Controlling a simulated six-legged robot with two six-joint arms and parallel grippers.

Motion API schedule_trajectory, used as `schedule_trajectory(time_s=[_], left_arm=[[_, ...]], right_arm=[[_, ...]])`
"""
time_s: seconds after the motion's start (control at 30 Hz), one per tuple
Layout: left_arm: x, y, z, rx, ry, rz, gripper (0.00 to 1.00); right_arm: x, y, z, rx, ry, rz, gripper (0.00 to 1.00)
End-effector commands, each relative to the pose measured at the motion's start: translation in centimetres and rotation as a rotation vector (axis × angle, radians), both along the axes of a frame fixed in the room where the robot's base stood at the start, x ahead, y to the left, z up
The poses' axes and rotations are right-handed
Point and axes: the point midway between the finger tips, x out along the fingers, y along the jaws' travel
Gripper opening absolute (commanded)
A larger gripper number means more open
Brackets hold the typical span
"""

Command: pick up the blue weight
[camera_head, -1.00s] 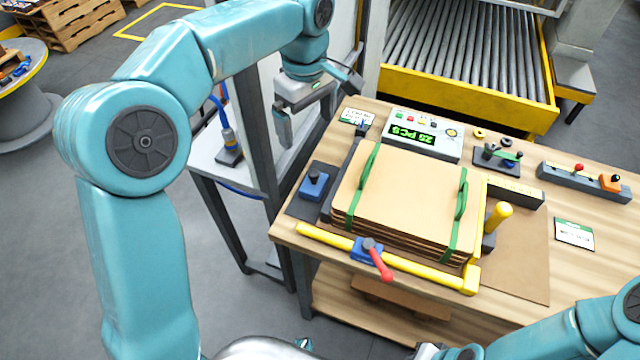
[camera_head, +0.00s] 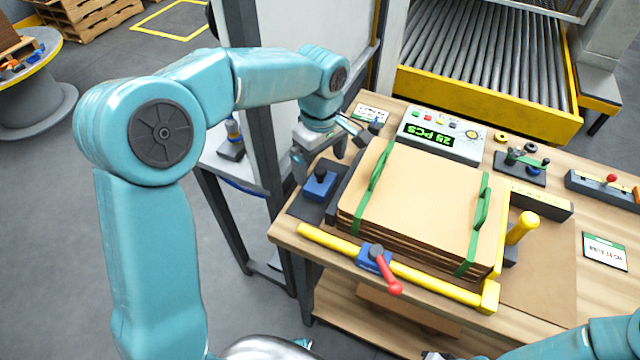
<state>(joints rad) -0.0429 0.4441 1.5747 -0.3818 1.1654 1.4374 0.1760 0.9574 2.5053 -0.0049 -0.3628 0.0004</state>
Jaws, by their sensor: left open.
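The blue weight (camera_head: 319,184) is a small blue block with a dark knob on top. It sits on a dark mat (camera_head: 300,208) at the left end of the workbench, left of the cardboard stack. My left gripper (camera_head: 320,156) is open and empty, just behind and above the weight, with its fingers pointing down. It looks apart from the weight, though the exact height gap is hard to tell. My right arm (camera_head: 570,345) shows only in part at the bottom right, and its gripper is not in view.
Strapped cardboard sheets (camera_head: 430,195) lie right of the weight, inside a yellow frame (camera_head: 400,268) with a red-handled clamp (camera_head: 385,268). A counter box (camera_head: 440,135) stands behind. A dark post (camera_head: 245,110) is left of my gripper.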

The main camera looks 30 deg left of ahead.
Motion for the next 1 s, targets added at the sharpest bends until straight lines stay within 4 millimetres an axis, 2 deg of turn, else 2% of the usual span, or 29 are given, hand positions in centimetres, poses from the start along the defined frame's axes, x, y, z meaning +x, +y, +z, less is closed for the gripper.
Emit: schedule_trajectory(time_s=[0.33, 0.63, 0.67, 0.7, 0.87, 0.9, 1.0], left_arm=[[-0.2, 0.0, -4.8, 0.001, 0.003, 0.0, 1.0], [-0.1, 0.0, -5.4, 0.0, 0.001, 0.001, 1.0], [-0.1, 0.0, -5.4, 0.0, 0.001, 0.001, 0.94], [-0.1, 0.0, -5.4, 0.0, 0.001, 0.0, 0.8], [-0.1, 0.0, -5.3, 0.0, 0.0, 0.001, 0.28], [0.0, 0.0, -5.2, 0.0, -0.003, 0.001, 0.22], [0.0, 0.0, -5.2, 0.0, -0.003, 0.001, 0.22]], right_arm=[[0.0, 0.0, -0.3, 0.0, -0.001, 0.0, 0.0], [0.0, 0.0, -0.3, 0.0, -0.001, 0.0, 0.0], [0.0, 0.0, -0.3, 0.0, -0.001, 0.0, 0.0], [0.0, 0.0, -0.3, 0.0, -0.001, 0.0, 0.0], [0.0, 0.0, -0.3, 0.0, -0.001, 0.0, 0.0], [0.0, 0.0, -0.2, 0.0, -0.001, 0.0, 0.0], [0.0, 0.0, -0.2, 0.0, -0.001, 0.0, 0.0]])
